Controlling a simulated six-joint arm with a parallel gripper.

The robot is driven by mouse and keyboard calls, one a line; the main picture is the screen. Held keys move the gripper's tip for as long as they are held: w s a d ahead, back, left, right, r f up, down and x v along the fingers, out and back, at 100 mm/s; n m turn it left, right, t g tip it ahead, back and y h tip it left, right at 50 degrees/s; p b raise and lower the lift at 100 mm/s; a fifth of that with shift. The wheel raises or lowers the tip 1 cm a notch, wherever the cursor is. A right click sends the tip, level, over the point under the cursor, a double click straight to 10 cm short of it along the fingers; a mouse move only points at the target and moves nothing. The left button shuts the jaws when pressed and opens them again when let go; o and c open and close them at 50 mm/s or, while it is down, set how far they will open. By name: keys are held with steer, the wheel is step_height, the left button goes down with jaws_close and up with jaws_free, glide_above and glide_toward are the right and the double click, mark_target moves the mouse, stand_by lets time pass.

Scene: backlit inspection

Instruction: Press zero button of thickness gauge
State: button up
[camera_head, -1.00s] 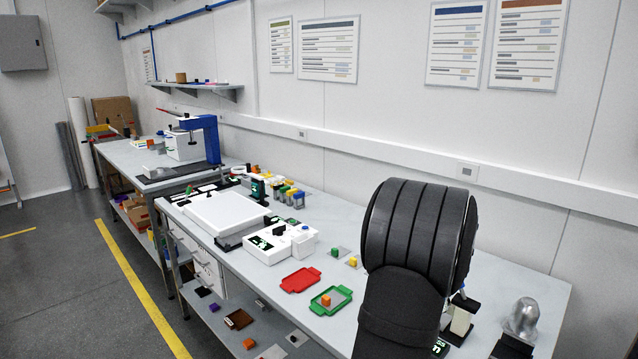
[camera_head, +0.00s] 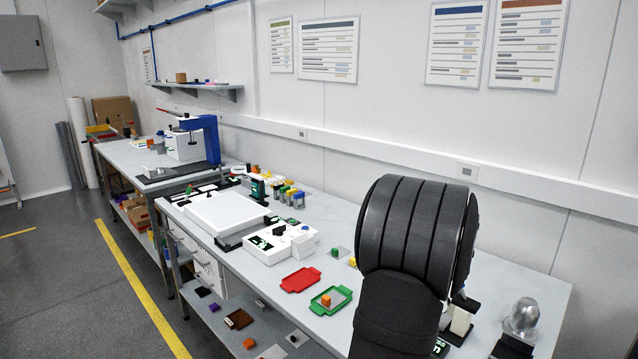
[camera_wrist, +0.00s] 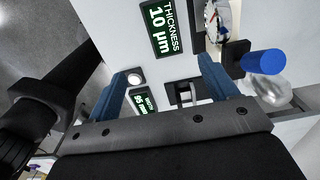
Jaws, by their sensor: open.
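The thickness gauge shows in the wrist view as a dark display (camera_wrist: 164,27) reading "THICKNESS 10 µm" on a pale surface. A small round white button (camera_wrist: 135,79) with a dark rim sits below it, close to my left finger; I cannot read a label on it. My gripper (camera_wrist: 166,70) is open, with its two blue fingers apart over the pale surface and nothing between them. Whether a finger touches the button I cannot tell. In the head view my arm hides most of this area; a small lit display (camera_head: 441,347) shows beside it.
A second small display (camera_wrist: 144,104) lies between my fingers' bases. A dial (camera_wrist: 222,22) and a blue cap (camera_wrist: 264,62) stand to the right. In the head view, a red tray (camera_head: 300,280) and a green tray (camera_head: 322,309) lie left of my arm.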

jaws_close()
stand_by(1.4)
